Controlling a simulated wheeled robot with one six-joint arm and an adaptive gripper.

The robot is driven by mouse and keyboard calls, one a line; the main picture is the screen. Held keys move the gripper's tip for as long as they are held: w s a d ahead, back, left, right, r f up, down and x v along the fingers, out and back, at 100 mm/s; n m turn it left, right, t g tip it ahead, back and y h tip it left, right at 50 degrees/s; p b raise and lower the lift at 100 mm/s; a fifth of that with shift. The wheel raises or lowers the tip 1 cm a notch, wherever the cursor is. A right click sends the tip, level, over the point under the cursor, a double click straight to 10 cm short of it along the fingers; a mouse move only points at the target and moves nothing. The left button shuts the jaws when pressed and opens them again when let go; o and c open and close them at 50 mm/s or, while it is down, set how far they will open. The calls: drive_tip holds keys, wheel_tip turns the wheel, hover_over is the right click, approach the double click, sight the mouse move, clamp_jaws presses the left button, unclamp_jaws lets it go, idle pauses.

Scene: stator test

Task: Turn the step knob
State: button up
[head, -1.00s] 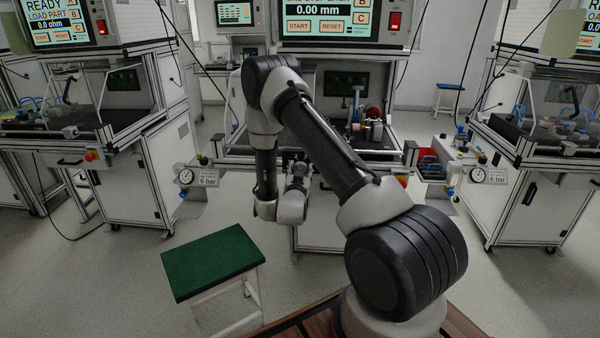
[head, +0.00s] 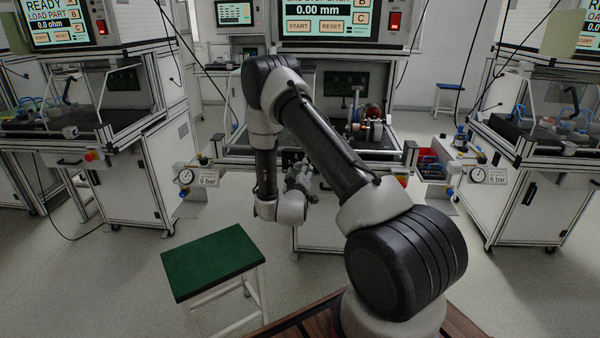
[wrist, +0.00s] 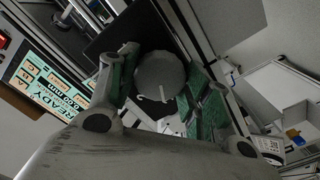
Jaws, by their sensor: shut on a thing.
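The step knob (wrist: 158,70) is a round grey disc with a white mark near its lower edge in the wrist view. My gripper (wrist: 163,84) has its green-padded fingers on either side of the knob and is shut on it. In the head view my gripper (head: 299,180) is at the front of the middle station, tilted to the right, beside a dark panel (head: 291,157) with white marks. The knob is hidden there behind my gripper and wrist.
The middle station's screen (head: 325,20) reads 0.00 mm, with START and RESET buttons. A green-topped stool (head: 212,262) stands at front left. Open floor lies around it.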

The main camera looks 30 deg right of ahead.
drive_tip(key=shift+s+f+n, duration=0.1)
drive_tip(key=shift+f+n, duration=0.05)
drive_tip(key=shift+n, duration=0.15)
idle(0.4)
drive_tip(key=o, duration=1)
drive_tip(key=shift+o, duration=0.2)
drive_tip(key=shift+a, duration=0.1)
drive_tip(key=v, duration=1.2)
